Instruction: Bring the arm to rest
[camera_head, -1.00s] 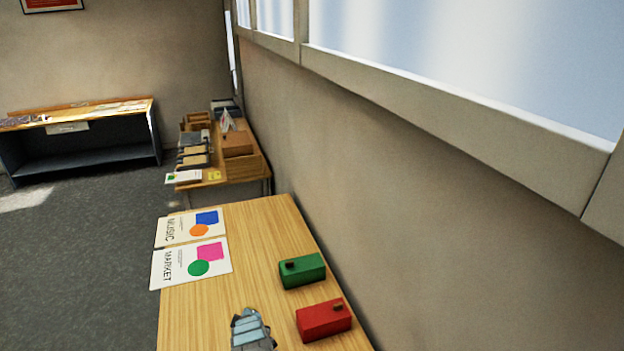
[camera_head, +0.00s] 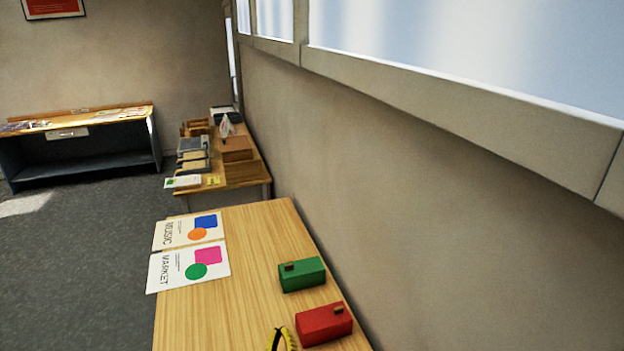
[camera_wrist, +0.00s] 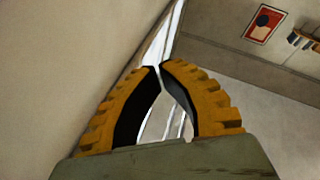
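My gripper (camera_wrist: 160,67) has yellow ribbed fingers with black inner pads. In the wrist view its fingertips come together, with an empty gap between the bowed fingers behind them. Nothing is held. In the head view a yellow finger of it (camera_head: 282,340) shows at the bottom edge, over the near table (camera_head: 215,315) and left of a red box (camera_head: 324,324). The rest of the arm is out of that view. The wrist camera looks toward bare wall, a window strip and a framed red picture (camera_wrist: 264,22).
A green box (camera_head: 302,274) sits behind the red one. Two posters, MUSIC (camera_head: 187,230) and MARKET (camera_head: 188,267), lie at the table's left edge. A long wall runs close along the right. A cluttered table (camera_head: 240,173) and a shelf unit (camera_head: 80,160) stand farther back.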

